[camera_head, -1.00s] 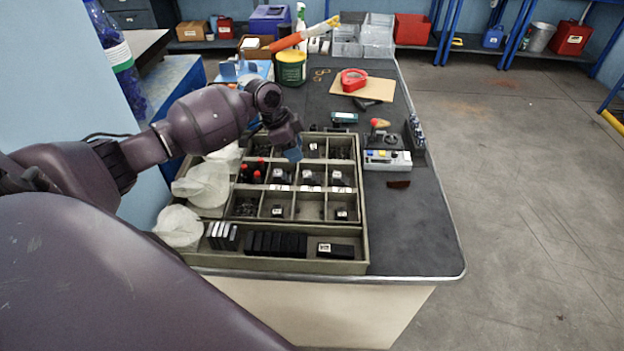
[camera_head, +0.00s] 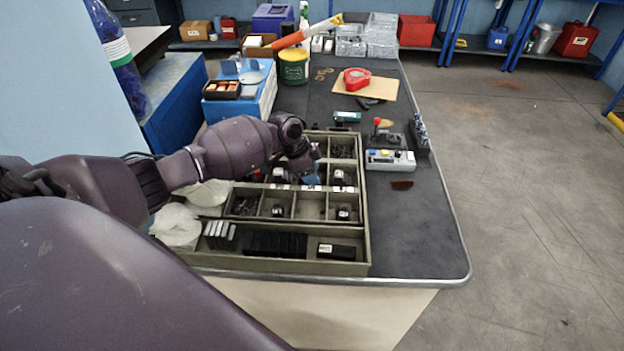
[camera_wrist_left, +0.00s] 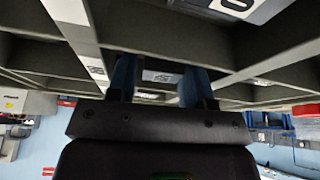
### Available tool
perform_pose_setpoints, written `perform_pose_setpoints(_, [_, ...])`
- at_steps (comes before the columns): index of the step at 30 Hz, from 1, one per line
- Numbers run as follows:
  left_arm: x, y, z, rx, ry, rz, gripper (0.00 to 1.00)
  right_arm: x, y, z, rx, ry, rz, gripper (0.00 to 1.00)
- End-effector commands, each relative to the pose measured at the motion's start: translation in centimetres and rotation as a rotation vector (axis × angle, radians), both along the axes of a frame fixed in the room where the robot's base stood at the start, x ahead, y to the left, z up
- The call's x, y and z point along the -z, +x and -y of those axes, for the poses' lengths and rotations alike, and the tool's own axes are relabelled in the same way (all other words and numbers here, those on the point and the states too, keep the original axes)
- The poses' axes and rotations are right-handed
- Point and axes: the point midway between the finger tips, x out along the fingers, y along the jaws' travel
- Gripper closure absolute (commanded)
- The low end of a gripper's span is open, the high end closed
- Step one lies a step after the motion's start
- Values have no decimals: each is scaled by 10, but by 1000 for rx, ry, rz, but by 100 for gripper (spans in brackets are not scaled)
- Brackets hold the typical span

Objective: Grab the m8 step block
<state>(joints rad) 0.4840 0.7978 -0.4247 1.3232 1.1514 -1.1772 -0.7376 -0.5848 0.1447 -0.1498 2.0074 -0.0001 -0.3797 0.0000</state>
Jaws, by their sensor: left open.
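My left gripper (camera_head: 312,179) is low over the middle row of the compartment tray (camera_head: 366,220). In the left wrist view the two blue fingers (camera_wrist_left: 157,84) are apart, and a pale labelled face (camera_wrist_left: 161,76) shows between them. I cannot tell if they touch it. Small dark blocks with white labels sit in the tray, one right of the gripper (camera_head: 339,177) and others in the row in front (camera_head: 277,210) (camera_head: 343,213). The labels are too small to read, so I cannot tell which is the m8 step block. My right gripper is not in view.
Thin tray dividers surround the gripper. A control box with a red knob (camera_head: 390,160) stands right of the tray. The bench's right front is clear.

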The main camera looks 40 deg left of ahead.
Motion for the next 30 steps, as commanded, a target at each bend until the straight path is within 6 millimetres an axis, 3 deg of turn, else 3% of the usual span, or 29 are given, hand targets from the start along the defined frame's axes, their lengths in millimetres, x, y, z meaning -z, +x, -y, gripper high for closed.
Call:
perform_pose_setpoints(8, [2, 1, 0, 1, 1, 1, 53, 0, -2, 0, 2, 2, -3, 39])
perform_pose_setpoints(17, [2, 1, 0, 1, 1, 1, 99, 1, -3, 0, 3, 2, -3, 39])
perform_pose_setpoints(25, [-1, 1, 0, 0, 1, 3, 100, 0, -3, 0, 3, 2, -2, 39])
perform_pose_setpoints(30, [-17, 2, 0, 1, 1, 6, 100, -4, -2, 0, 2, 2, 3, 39])
